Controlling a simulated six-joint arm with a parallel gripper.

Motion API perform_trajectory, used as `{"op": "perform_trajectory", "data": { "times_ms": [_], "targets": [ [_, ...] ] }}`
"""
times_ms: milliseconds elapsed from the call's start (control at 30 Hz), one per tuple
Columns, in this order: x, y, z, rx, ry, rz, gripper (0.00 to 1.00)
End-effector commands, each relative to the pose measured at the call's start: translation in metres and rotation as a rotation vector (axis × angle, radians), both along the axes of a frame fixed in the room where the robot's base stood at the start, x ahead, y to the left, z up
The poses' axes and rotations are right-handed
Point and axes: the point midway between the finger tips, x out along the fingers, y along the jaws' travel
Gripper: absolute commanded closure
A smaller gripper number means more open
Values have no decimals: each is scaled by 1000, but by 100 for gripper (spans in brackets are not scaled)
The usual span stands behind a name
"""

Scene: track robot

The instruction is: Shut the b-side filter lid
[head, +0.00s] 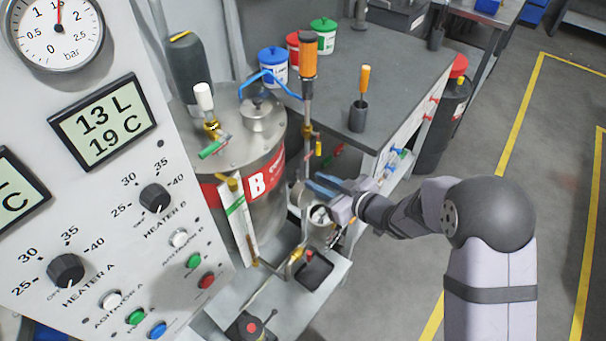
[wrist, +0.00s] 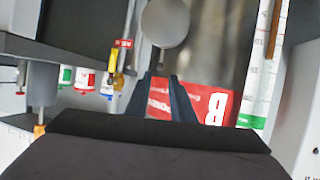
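The B-side filter (head: 320,216) is a small round metal housing low in front of tank B. A round grey disc (head: 299,194), which looks like its lid, stands raised beside the housing's open top. The disc also shows in the wrist view (wrist: 165,22), just beyond my fingertips and apart from them in the picture. My gripper (head: 314,183) is close by the disc and above the filter. In the wrist view my two dark fingers (wrist: 160,77) are apart with nothing between them. My wrist partly hides the filter's right side.
Tank B (head: 265,150) with its red label stands behind the filter. A vertical pipe with an orange-topped part (head: 308,55) rises close by. The grey workbench (head: 390,75) lies behind my gripper. A black-topped item (head: 314,268) sits below the filter. Open floor (head: 390,270) lies right.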

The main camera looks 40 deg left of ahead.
Motion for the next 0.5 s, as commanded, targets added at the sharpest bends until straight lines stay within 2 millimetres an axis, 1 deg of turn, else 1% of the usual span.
{"op": "perform_trajectory", "data": {
  "times_ms": [267,367,500],
  "targets": [
    [1,4,0,9,20,-8,78],
    [2,11,-3,8,20,-9,78],
    [4,26,-10,7,20,-7,78]
  ]
}}
